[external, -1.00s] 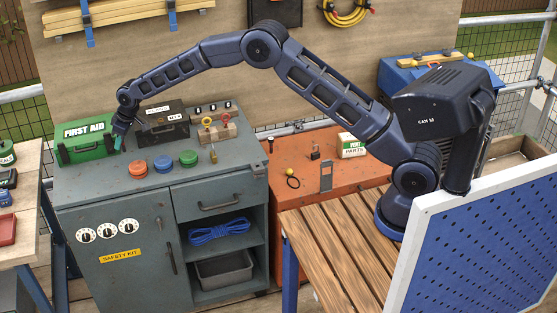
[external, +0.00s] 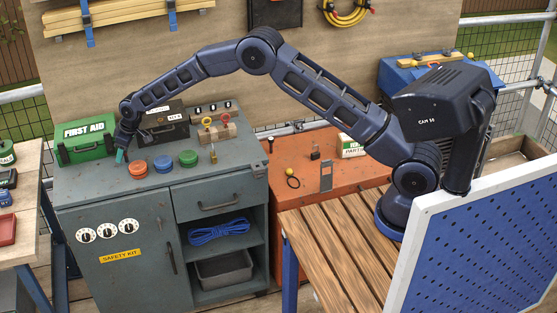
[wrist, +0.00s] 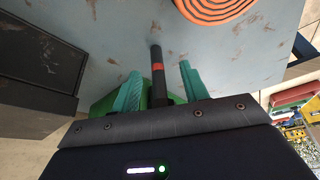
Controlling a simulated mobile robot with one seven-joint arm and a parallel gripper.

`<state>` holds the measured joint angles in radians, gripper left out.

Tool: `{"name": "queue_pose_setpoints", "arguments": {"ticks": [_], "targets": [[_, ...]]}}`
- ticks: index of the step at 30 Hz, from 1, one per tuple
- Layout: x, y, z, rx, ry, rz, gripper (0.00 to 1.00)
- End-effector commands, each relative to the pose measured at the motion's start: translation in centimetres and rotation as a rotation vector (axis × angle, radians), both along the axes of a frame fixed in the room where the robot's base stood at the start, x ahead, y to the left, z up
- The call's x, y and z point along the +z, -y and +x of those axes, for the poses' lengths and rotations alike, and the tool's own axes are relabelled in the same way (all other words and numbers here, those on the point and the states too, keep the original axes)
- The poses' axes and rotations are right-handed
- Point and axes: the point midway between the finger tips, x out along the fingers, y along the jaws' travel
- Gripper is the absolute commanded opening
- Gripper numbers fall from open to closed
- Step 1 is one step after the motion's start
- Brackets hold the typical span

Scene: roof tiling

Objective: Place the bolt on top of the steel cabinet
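The steel cabinet (external: 105,185) is grey-blue, with dials and a "Safety Kit" label on its front. My gripper (external: 121,155) points down low over its top, between the green first aid box and the orange button. In the wrist view the teal fingers (wrist: 159,88) stand apart. A slim black rod with an orange-red band (wrist: 157,65) lies between them and reaches past their tips, with gaps visible on both sides. I cannot tell for sure whether this is the bolt, or whether it touches the cabinet top. A small dark upright piece (external: 270,144) stands near the orange cabinet's left edge.
The first aid box (external: 86,140) and a dark box (external: 164,122) stand behind my gripper. Orange (external: 137,167), blue (external: 163,162) and green (external: 188,158) buttons stand to its right. The cabinet top's front left is clear. The orange cabinet (external: 290,180) stands to the right.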

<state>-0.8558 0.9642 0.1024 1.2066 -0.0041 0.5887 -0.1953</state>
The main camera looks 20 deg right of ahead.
Motion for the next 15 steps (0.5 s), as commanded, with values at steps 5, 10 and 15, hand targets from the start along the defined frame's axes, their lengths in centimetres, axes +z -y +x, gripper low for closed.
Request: {"name": "queue_pose_setpoints", "arguments": {"ticks": [5, 10, 15], "targets": [[0.0, 0.0, 0.0, 0.000, 0.000, 0.000, 0.44], [0.4, 0.0, 0.0, 0.000, 0.000, 0.001, 0.44], [2.2, 0.7, -0.3, -0.001, 0.001, 0.002, 0.44]]}}
